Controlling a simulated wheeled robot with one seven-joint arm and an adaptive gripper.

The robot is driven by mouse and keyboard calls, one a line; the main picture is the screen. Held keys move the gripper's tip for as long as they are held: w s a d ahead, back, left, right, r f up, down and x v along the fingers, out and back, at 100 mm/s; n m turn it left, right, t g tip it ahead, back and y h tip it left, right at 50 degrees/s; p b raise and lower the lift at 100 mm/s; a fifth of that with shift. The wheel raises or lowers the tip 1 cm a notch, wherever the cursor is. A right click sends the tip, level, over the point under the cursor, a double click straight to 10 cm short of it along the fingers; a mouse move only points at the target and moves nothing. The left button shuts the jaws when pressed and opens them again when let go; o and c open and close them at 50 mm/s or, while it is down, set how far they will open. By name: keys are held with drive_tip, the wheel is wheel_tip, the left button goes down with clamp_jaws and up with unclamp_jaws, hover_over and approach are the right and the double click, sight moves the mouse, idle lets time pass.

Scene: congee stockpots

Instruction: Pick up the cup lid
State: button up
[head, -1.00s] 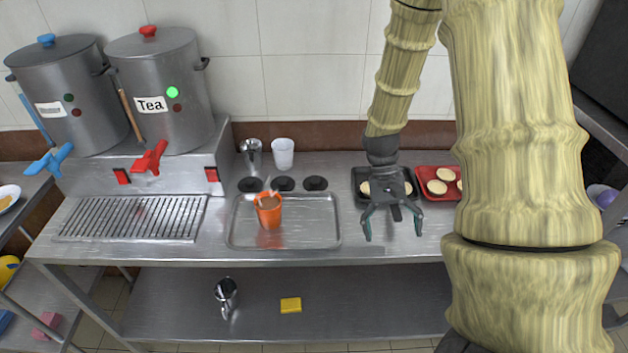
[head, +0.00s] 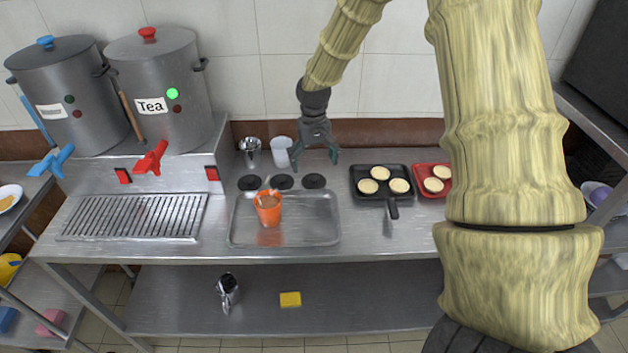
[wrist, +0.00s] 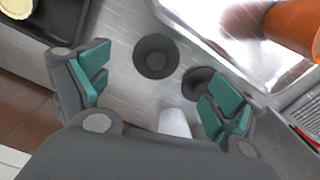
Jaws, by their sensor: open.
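Three round black cup lids lie in a row on the steel counter: a left lid (head: 249,183), a middle lid (head: 282,182) and a right lid (head: 314,181). My gripper (head: 315,160) is open and empty, above the back of the counter near the right lid. In the wrist view my open gripper (wrist: 160,82) shows the right lid (wrist: 156,56) just beyond and between its fingers. The middle lid (wrist: 198,83) is partly hidden by the finger with teal pads on the right.
A metal tray (head: 325,238) with an orange cup (head: 268,211) stands in front of the lids. A white cup (head: 281,150) and a metal cup (head: 250,150) stand behind. A black pan (head: 361,199) and a red tray (head: 423,189) lie right. Stockpots stand left.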

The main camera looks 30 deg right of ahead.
sight(315, 180)
drive_tip(key=shift+f+p, duration=0.3)
drive_tip(key=shift+f, duration=0.85)
drive_tip(key=shift+w+d+f+p, duration=0.15)
drive_tip(key=shift+f+p, duration=0.3)
drive_tip(key=shift+f, duration=0.35)
drive_tip(key=shift+d+f+p, duration=0.15)
drive_tip(key=shift+f+p, duration=0.25)
drive_tip(key=shift+f, duration=1.3)
drive_tip(key=shift+r, duration=0.1)
drive_tip(key=c, duration=1)
